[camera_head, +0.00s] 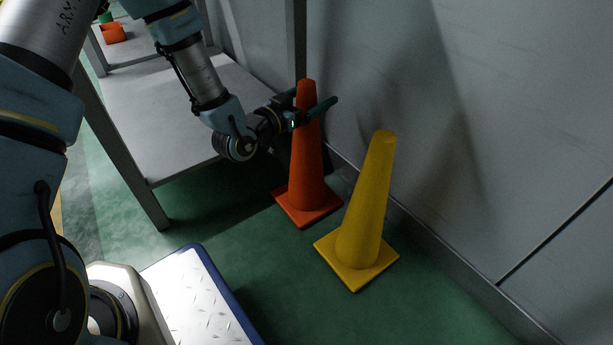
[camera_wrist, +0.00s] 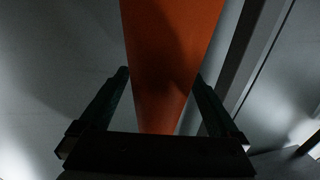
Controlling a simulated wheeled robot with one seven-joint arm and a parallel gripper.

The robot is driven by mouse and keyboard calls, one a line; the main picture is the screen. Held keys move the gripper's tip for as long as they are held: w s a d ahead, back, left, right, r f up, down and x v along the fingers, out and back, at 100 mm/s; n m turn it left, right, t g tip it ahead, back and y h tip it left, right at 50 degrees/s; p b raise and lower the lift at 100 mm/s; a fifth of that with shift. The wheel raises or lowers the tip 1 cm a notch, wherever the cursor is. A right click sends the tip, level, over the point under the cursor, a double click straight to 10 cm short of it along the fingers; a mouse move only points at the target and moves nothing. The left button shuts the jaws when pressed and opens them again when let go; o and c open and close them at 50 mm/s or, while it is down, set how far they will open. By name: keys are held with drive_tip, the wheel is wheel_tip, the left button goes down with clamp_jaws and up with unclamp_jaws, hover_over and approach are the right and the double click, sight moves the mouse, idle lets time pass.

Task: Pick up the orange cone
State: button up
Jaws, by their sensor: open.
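The orange cone (camera_head: 305,180) stands upright on the green floor, close to the wall and beside the table's leg. My gripper (camera_head: 316,107) is at the upper part of this cone, with a finger in front of it near the top. In the wrist view the orange cone (camera_wrist: 170,60) runs between the two fingers of my gripper (camera_wrist: 162,85). The fingers are apart, with gaps on both sides of the cone near its narrow end. Whether either finger touches it cannot be told.
A yellow cone (camera_head: 364,215) stands just right of the orange one. A grey table (camera_head: 190,120) with metal legs is at the left, and the wall (camera_head: 480,120) rises behind the cones. An orange object (camera_head: 112,33) lies far back left. Green floor is open in front.

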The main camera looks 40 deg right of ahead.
drive_tip(key=shift+d, duration=0.35)
drive_tip(key=shift+r, duration=0.1)
drive_tip(key=shift+c, duration=0.3)
clamp_jaws()
idle(0.4)
